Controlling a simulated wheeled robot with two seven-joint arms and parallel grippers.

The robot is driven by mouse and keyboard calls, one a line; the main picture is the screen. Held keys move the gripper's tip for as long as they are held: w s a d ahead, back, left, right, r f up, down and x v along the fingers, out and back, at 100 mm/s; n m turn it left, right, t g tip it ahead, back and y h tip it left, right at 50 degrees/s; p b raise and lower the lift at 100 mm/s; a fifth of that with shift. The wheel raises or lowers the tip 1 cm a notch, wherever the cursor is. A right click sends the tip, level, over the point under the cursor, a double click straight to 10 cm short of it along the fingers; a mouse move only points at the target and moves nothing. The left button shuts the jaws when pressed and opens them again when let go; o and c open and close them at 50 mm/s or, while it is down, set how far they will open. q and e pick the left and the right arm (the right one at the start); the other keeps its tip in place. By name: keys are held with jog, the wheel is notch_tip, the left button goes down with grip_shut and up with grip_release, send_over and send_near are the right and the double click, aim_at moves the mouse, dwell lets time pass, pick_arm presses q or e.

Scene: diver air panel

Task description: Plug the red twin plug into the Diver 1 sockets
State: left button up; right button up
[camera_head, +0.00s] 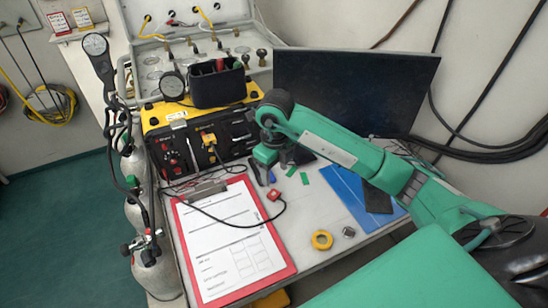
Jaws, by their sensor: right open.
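The red twin plug (275,194) lies on the table just right of the clipboard's top right corner, with a thin black cable looping from it across the clipboard. My right gripper (264,178) is open and empty, pointing down just above and behind the plug; I cannot tell its exact height. The air panel (194,120) is a black box with a yellow top, left of the gripper. Its front has red fittings (171,157) at the left and a yellow piece (208,139) in the middle. Its labels are too small to read. My left gripper is not in view.
A red clipboard (291,266) with a white form fills the table's front left. A yellow ring (322,239), a small metal nut (348,231) and a blue folder (345,190) lie to the right. A black monitor (350,88) stands behind. Cylinders (140,215) stand at the left edge.

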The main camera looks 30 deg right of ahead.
aim_at(275, 194)
notch_tip(275, 194, down, 10)
jog(key=shift+r+p, duration=0.15)
jog(key=shift+p, duration=0.65)
grip_shut()
jog(key=shift+r, duration=0.15)
jog(key=shift+r, duration=0.15)
jog(key=shift+r+p, duration=0.75)
jog(key=shift+r, duration=0.35)
jog(key=shift+r, duration=0.1)
jog(key=shift+r, duration=0.1)
